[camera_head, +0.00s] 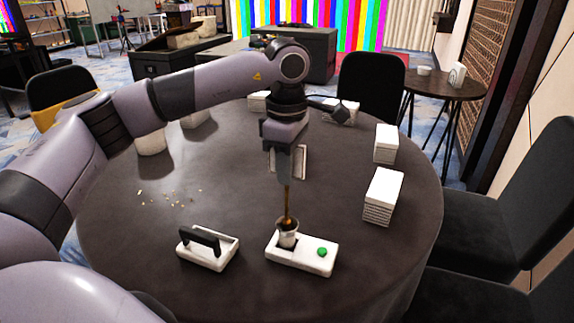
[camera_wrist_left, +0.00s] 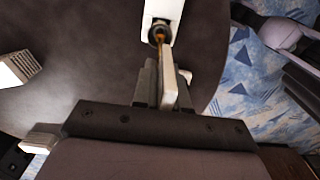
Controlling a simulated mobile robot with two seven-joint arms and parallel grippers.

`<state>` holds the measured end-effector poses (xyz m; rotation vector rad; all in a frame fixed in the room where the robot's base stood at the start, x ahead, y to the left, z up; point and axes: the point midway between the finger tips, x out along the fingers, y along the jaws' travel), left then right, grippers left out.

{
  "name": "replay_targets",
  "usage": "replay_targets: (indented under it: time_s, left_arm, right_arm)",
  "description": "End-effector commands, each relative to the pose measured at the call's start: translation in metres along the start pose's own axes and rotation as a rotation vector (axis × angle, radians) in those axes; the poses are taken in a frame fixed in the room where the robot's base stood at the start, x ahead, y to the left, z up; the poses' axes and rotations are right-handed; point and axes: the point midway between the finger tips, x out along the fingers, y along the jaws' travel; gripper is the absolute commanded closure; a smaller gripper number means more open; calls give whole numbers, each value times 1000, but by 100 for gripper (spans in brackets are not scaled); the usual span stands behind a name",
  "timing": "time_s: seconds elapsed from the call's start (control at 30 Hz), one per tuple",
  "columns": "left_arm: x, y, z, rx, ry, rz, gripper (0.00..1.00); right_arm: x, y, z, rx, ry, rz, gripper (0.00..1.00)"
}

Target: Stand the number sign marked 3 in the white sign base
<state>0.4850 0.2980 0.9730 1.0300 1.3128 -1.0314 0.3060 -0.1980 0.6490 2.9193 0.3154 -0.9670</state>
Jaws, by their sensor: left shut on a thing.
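My left gripper (camera_head: 286,178) points down above the front of the round table and is shut on a pale, thin plate (camera_wrist_left: 169,88) with a brown stem, seemingly the number sign. The plate shows edge-on between the fingers in the wrist view, and no 3 is readable. The brown stem (camera_head: 288,203) runs down to a small dark-rimmed cup (camera_head: 287,238) at the left end of the white base (camera_head: 303,262), which has a green dot on its right. The stem looks near upright; I cannot tell how deep it sits in the cup. My right gripper is not in view.
A white tray with a black handle-like piece (camera_head: 207,250) stands left of the base. White boxes (camera_head: 382,196) (camera_head: 386,144) stand on the right. Crumbs (camera_head: 170,197) lie at left. White vessels (camera_head: 151,142) stand behind my arm. The table's front right is clear.

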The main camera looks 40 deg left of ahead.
Motion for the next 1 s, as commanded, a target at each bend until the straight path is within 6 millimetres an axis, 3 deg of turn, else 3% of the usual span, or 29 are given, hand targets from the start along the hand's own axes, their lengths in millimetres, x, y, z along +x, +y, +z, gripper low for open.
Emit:
replay_targets:
  time_s: [1.0]
  left_arm:
    - [32, 0, 0, 0, 0, 1, 100]
  right_arm:
    - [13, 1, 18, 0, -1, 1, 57]
